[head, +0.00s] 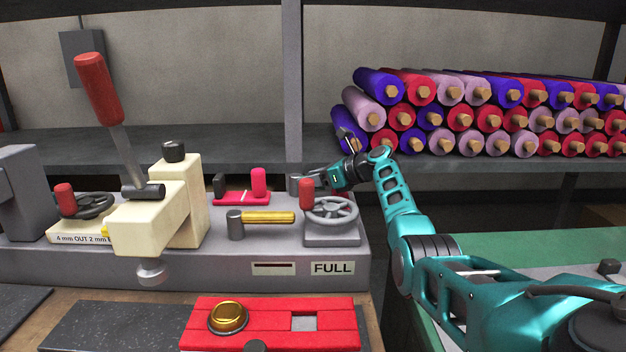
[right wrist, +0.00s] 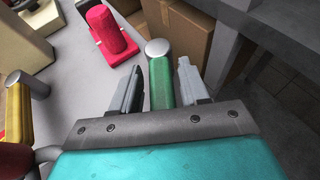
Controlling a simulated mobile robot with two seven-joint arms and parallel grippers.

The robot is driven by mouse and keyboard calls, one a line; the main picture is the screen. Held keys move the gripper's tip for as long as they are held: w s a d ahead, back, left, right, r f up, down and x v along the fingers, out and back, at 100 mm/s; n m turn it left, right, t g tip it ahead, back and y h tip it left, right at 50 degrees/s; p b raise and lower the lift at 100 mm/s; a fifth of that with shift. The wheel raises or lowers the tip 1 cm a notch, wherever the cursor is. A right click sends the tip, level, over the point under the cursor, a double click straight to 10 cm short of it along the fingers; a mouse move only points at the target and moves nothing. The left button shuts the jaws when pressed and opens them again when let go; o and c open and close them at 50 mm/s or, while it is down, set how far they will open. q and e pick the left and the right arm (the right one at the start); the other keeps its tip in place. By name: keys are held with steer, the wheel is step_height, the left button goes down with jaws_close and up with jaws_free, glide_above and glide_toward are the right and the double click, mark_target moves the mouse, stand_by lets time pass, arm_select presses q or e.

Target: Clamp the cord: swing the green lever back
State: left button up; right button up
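The green lever (right wrist: 160,82) shows in the right wrist view as a green bar with a round grey end. In the head view its green part is hidden by my gripper. My right gripper (right wrist: 161,66) has its two grey fingers on either side of the bar, with a narrow gap to each finger, so it looks open around the lever. In the head view my right gripper (head: 312,182) reaches in from the right, at the right end of the grey machine bed (head: 210,262), just behind a handwheel. No cord can be made out. My left gripper is out of view.
Close to my gripper are a grey handwheel with a red knob (head: 331,212), a yellow lever (head: 265,217) and a pink-red block (head: 258,182). A cream clamp head with a red-handled lever (head: 99,89) stands left. Felt rolls (head: 460,115) are stacked behind.

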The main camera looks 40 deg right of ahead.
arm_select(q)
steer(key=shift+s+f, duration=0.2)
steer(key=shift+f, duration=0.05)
arm_select(e)
jaws_close()
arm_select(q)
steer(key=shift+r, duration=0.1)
